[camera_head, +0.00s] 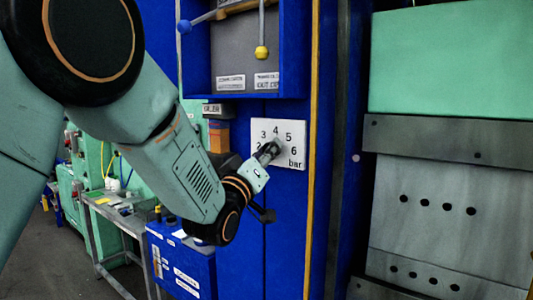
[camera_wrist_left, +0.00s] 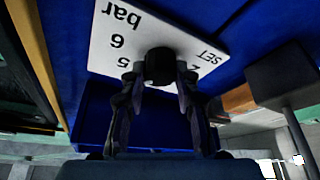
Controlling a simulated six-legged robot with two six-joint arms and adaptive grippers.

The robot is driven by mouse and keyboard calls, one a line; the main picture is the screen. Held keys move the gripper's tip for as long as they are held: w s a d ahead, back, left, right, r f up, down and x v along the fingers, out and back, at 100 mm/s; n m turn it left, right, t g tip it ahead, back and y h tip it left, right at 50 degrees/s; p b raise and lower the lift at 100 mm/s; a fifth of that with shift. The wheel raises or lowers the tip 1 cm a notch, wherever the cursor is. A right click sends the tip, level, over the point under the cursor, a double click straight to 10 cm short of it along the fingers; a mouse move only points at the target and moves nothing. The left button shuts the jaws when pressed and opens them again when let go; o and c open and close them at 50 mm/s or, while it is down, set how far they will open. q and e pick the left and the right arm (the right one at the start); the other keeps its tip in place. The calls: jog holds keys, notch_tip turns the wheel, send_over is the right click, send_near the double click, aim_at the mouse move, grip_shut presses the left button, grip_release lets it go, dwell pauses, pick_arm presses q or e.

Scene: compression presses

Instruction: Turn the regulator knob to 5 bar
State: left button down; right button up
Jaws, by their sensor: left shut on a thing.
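The regulator's white dial plate (camera_head: 296,126) is on the blue cabinet front, marked 3, 4, 5, 6 and "bar"; it also shows upside down in the left wrist view (camera_wrist_left: 160,25), with "SET" on it. The round black knob (camera_wrist_left: 159,66) sits at the plate's middle. My left gripper (camera_wrist_left: 160,82) is closed around the knob, one finger on each side. In the head view my left gripper (camera_head: 268,153) reaches the plate from the left and hides most of the knob and the low numbers. No pointer mark on the knob can be made out. My right gripper is not in view.
Above the plate is a recessed panel with a yellow-balled lever (camera_head: 262,52) and a blue-balled lever (camera_head: 185,27). A blue box (camera_head: 180,262) stands below my left arm. A work table (camera_head: 108,211) is at the left. Grey press plates (camera_head: 440,206) are at the right.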

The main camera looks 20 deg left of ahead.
pick_arm(q)
jog(key=c, duration=1)
grip_release()
jog(key=shift+s, duration=0.1)
jog(key=v, duration=1.2)
